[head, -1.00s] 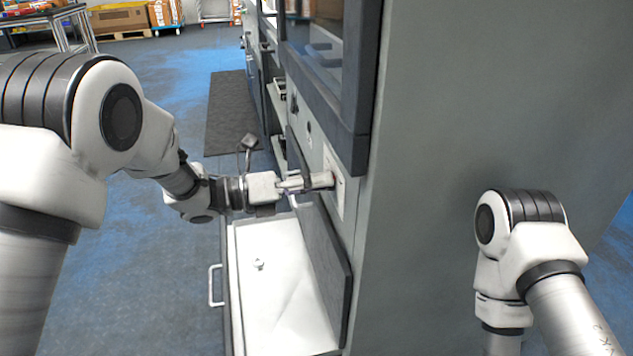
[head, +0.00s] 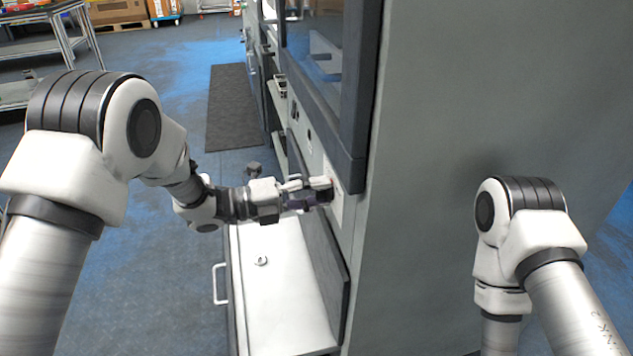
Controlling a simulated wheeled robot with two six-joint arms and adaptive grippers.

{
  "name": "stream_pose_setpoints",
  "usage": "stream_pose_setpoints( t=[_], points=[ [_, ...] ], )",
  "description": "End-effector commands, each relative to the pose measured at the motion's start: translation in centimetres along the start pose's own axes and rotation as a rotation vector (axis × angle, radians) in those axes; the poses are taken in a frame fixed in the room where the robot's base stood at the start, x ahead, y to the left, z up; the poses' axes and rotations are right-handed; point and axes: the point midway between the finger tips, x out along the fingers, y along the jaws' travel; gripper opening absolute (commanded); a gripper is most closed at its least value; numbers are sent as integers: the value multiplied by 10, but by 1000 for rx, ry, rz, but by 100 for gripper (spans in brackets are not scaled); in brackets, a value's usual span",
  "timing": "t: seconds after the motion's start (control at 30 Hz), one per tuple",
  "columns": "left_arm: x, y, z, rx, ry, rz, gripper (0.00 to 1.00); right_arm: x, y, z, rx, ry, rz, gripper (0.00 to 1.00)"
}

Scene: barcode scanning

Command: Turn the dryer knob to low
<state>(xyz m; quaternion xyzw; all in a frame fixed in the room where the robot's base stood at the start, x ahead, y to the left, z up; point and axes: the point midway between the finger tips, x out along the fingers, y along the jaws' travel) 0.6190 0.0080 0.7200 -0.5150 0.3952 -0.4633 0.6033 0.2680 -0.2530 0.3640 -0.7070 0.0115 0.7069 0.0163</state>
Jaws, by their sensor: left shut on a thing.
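The dryer's control panel (head: 337,208) is a pale strip on the front of the tall grey cabinet, below a dark-framed window. My left gripper (head: 322,191) is at this panel, its fingers shut on the knob. The knob itself is mostly hidden by the fingers, and its setting cannot be read. The gripper is rolled, with a dark side of the fingers showing. My right arm comes in at the lower right, but its gripper is out of view.
A white drawer or shelf (head: 275,300) with a handle (head: 219,284) sticks out below the panel. A small ring-like item (head: 261,261) lies on it. The grey cabinet side (head: 440,130) stands between my arms. The blue floor at left is open, with a dark mat (head: 233,108).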

Motion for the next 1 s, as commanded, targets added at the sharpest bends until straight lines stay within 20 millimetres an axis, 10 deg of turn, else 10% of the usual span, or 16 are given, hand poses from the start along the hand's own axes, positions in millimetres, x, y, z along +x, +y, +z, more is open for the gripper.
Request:
stream_pose_setpoints(
  t=[1.0],
  points=[
    [0, -1, 0, -869, 0, 1, 4, -84, -1, 0, 0, 0, 0, 0]
  ],
)
